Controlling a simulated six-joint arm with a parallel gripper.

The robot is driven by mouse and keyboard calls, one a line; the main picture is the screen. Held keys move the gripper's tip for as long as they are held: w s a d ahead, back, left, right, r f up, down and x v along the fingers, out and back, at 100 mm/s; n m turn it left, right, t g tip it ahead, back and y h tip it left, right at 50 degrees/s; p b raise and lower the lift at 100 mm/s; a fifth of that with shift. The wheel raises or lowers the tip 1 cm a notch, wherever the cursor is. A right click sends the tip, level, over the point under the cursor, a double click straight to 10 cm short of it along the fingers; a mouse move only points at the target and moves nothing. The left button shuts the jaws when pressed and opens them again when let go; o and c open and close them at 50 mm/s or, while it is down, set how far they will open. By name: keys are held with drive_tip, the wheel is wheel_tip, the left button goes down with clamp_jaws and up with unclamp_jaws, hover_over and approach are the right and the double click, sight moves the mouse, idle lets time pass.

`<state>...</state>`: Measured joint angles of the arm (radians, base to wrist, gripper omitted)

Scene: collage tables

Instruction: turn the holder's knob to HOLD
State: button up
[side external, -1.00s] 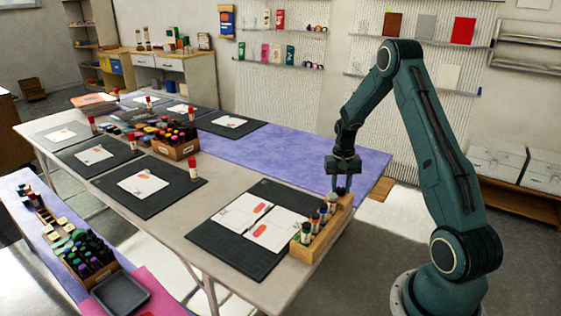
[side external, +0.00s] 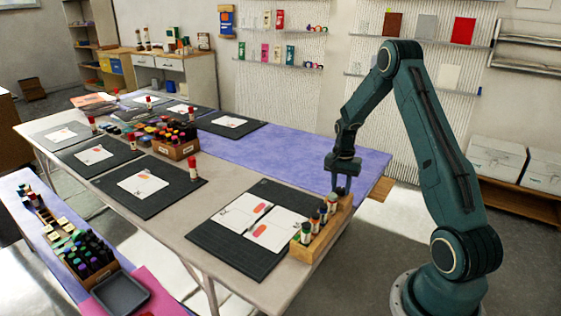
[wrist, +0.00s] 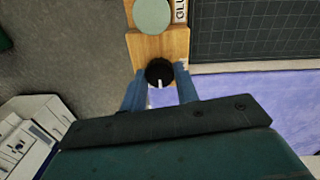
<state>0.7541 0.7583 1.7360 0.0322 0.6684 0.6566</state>
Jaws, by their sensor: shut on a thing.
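The wooden holder (side external: 318,242) stands at the near right edge of the table, with several glue sticks (side external: 306,233) upright in it. Its black knob (wrist: 158,71) is at the holder's end in the wrist view, with a white pointer line aimed toward the bottom of that picture. My gripper (side external: 342,190) reaches down over the holder's far end. In the wrist view its two fingers (wrist: 160,82) are closed on either side of the knob. Partly covered pale marks sit by the right finger; no HOLD mark is readable.
A dark cutting mat (side external: 215,236) with printed white cards lies beside the holder. A purple cloth (side external: 275,160) covers the table's far side. A wooden box of markers (side external: 176,150) stands farther left. The floor right of the holder is clear.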

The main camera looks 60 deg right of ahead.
sight(339, 188)
drive_tip(key=o, duration=1)
drive_tip(key=shift+c, duration=0.2)
drive_tip(key=shift+r, duration=0.1)
wheel_tip(339, 188, up, 14)
drive_tip(key=shift+w+f, duration=0.2)
drive_tip(key=shift+w, duration=0.05)
drive_tip(key=shift+a+r, duration=0.1)
